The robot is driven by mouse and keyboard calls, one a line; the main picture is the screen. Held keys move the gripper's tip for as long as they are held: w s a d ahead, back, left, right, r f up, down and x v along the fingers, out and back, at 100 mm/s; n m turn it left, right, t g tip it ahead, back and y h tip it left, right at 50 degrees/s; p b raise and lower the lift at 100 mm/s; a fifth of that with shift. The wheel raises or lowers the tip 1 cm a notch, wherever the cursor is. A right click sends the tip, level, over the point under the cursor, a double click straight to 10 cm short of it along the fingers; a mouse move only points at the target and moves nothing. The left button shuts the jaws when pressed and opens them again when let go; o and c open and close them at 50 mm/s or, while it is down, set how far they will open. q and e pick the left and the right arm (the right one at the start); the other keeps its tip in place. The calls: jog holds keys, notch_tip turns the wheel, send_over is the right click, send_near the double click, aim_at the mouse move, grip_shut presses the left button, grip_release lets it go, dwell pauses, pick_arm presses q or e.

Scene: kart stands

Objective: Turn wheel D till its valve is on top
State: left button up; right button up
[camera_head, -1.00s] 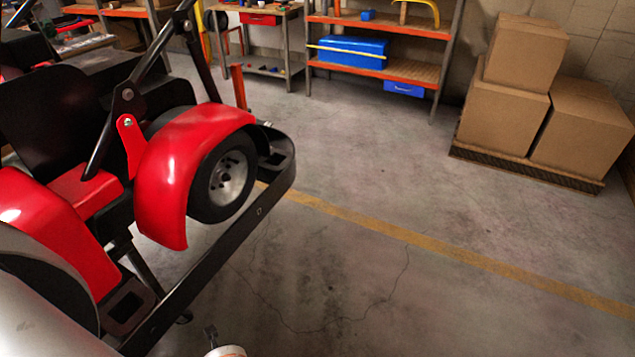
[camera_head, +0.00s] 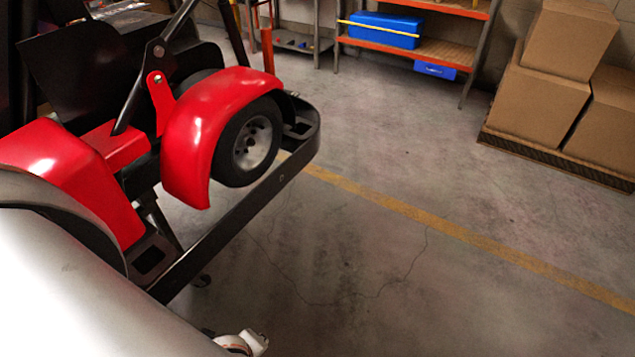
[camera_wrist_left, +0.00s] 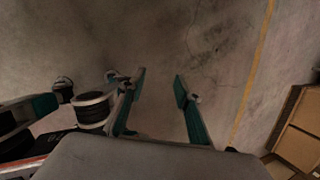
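A wheel (camera_head: 252,143) with a black tyre and a silver rim sits under a red fender (camera_head: 205,120) on the kart, left of centre in the head view. I see no letter on it and cannot make out its valve. My left gripper (camera_wrist_left: 160,88) is open and empty over bare floor in the left wrist view; its fingers do not show in the head view. A dark part with a teal pad (camera_wrist_left: 44,104) at the left of the wrist view may belong to my right gripper; its fingers cannot be made out.
The kart's black bumper bar (camera_head: 235,215) runs below the wheel. A yellow floor line (camera_head: 400,205) crosses the floor. Cardboard boxes (camera_head: 540,103) stand on a pallet at the upper right, and a shelf with a blue box (camera_head: 385,30) is at the back. The middle floor is clear.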

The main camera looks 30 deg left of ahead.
pick_arm(q)
jog(key=w+d+r+n+t+h, duration=0.4)
jog(key=w+d+r+n+t, duration=0.3)
jog(key=w+n, duration=0.5)
jog(key=d+r+n, duration=0.2)
jog(key=n, duration=0.2)
jog(key=shift+h, duration=0.3)
pick_arm(e)
jog(key=shift+w+a+r+n, duration=0.3)
jog(key=shift+w+r+n, duration=0.2)
jog(key=shift+w, duration=0.05)
jog(key=shift+w+a+r+n, duration=0.25)
jog(key=shift+w+r+n, duration=0.25)
jog(key=shift+w, duration=0.05)
pick_arm(q)
jog(key=shift+c, duration=0.8)
pick_arm(e)
jog(key=c, duration=0.4)
pick_arm(q)
jog(key=shift+a, duration=0.1)
pick_arm(e)
jog(key=shift+o, duration=0.2)
jog(key=shift+a, duration=0.1)
